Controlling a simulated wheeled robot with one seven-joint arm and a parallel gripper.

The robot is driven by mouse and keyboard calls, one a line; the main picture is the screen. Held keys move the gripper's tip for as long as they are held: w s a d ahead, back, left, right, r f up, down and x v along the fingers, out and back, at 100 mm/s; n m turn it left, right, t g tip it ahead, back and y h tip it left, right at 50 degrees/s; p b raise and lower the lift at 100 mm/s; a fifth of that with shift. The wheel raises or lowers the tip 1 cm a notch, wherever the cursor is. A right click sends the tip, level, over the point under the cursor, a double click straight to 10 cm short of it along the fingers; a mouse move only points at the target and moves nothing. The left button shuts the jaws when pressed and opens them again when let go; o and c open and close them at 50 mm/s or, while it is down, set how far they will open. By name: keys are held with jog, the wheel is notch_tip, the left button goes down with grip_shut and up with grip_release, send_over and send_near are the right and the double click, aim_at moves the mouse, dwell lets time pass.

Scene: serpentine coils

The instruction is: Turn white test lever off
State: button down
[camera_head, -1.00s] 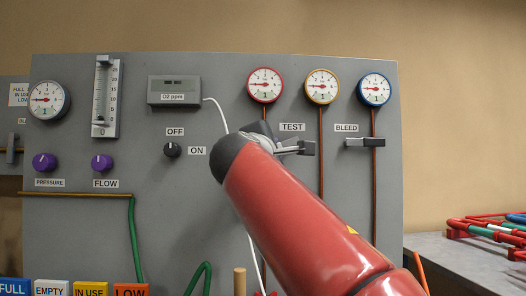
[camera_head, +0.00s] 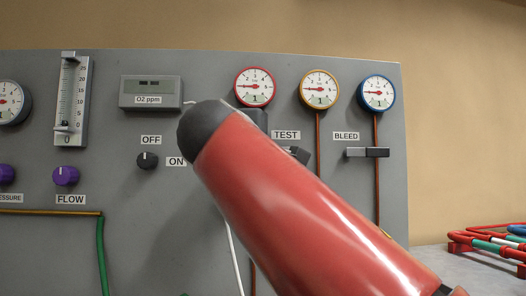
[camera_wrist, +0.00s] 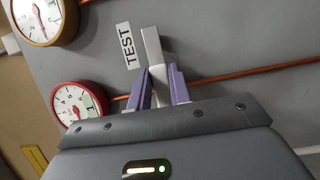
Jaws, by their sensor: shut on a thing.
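The white test lever (camera_wrist: 152,47) shows in the wrist view beside the TEST label (camera_wrist: 127,45), sticking out between my fingers. My gripper (camera_wrist: 158,72) is shut on it, with one purple-grey finger on each side. Its lower part is hidden by the fingers and the gripper body. In the head view my red arm covers the lever and most of the gripper. Only a small dark and grey piece shows below the TEST label (camera_head: 286,135), and I cannot tell which part it is.
The red gauge (camera_head: 255,87), yellow gauge (camera_head: 319,89) and blue gauge (camera_head: 376,93) sit above on the grey panel. The bleed lever (camera_head: 367,152) is to the right. An OFF/ON knob (camera_head: 147,160) is to the left. A copper pipe (camera_wrist: 250,71) runs behind my fingers.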

jog(key=c, duration=1.3)
grip_release()
jog(key=b+v, duration=0.1)
jog(key=v, duration=0.6)
jog(key=shift+s+a, duration=0.15)
jog(key=shift+s, duration=0.25)
